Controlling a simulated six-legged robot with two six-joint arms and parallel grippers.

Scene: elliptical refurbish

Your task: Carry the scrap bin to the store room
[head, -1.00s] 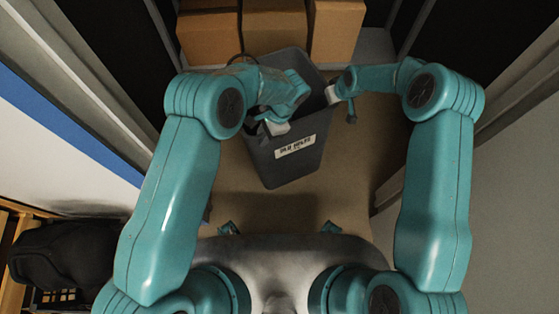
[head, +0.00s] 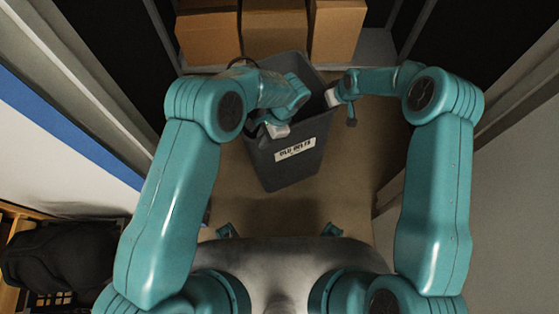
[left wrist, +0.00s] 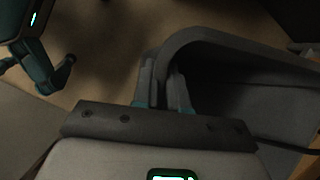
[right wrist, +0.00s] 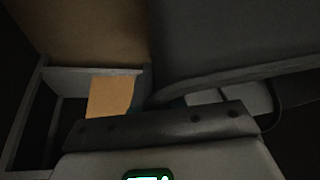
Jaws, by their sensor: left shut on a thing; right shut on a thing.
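The scrap bin (head: 287,165) is a dark grey tapered tub with a white label, tilted, in the middle of the head view. My left gripper (head: 272,128) is shut on its rim on the left side. My right gripper (head: 333,96) is shut on its rim on the right side. In the left wrist view, the bin's rim (left wrist: 225,45) runs beside the fingers. In the right wrist view, the bin's wall (right wrist: 235,40) fills the upper right and the fingers are mostly hidden. The inside of the bin is dark.
Several cardboard boxes (head: 274,35) stand on a grey shelf (head: 372,50) beyond the bin. Door-frame edges (head: 392,190) flank me. A black bag (head: 65,258) lies on a wooden rack at the lower left. Brown floor between me and the shelf looks clear.

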